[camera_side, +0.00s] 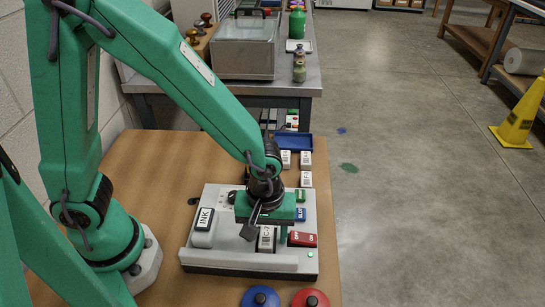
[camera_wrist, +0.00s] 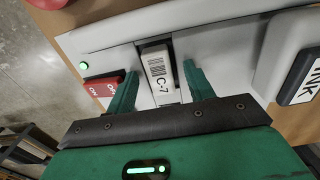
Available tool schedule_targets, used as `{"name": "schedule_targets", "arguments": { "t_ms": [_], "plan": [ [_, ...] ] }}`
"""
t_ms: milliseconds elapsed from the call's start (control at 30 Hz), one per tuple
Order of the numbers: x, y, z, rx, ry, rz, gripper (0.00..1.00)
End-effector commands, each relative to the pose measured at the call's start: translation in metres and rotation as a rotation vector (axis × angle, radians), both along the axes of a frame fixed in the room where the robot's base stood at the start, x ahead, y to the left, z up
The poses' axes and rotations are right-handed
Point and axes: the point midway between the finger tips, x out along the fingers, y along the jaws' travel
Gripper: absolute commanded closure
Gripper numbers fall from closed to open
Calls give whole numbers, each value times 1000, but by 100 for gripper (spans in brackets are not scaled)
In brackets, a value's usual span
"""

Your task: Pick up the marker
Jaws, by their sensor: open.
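A white marker block (camera_wrist: 160,72) with a barcode and the label C-7 sits in a slot of a light grey device, in the middle of the wrist view. In the side view the marker (camera_side: 266,241) shows below my gripper on the device (camera_side: 225,255). My gripper (camera_wrist: 160,68) is open, with one green finger on each side of the marker. Gaps show between the fingers and the marker in the wrist view. In the side view my gripper (camera_side: 267,229) is low over the device and hides part of the marker.
A white INK block (camera_side: 204,219) stands on the device's left, and a red ON switch (camera_side: 302,239) on its right. Blue (camera_side: 260,297) and red (camera_side: 310,298) round knobs are in front. Labelled blocks (camera_side: 286,160) and a blue tray (camera_side: 294,142) lie behind.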

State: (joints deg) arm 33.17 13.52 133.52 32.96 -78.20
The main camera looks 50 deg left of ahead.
Motion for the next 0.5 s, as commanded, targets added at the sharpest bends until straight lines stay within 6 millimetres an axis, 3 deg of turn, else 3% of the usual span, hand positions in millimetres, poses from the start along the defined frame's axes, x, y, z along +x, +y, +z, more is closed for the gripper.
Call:
{"name": "schedule_targets", "arguments": {
  "t_ms": [300,500],
  "plan": [
    [0,0,0,0,0,0,49],
    [0,0,0,0,0,0,88]
  ]
}}
